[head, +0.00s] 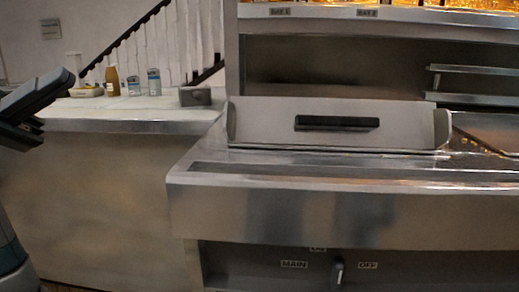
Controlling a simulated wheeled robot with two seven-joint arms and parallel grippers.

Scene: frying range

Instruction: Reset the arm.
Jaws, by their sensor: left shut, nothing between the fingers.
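My left gripper (42,108) shows at the left edge, dark, in the air in front of the left counter. It is shut and holds nothing. Part of it is cut off by the picture edge. My right gripper is not in view.
A steel frying range (320,210) fills the middle and right, with a black-handled steel panel (270,122) on top and a MAIN/OFF knob (337,270) below. The left counter (140,108) carries a sauce bottle (112,82), two cans (154,82) and a small grey box (195,97).

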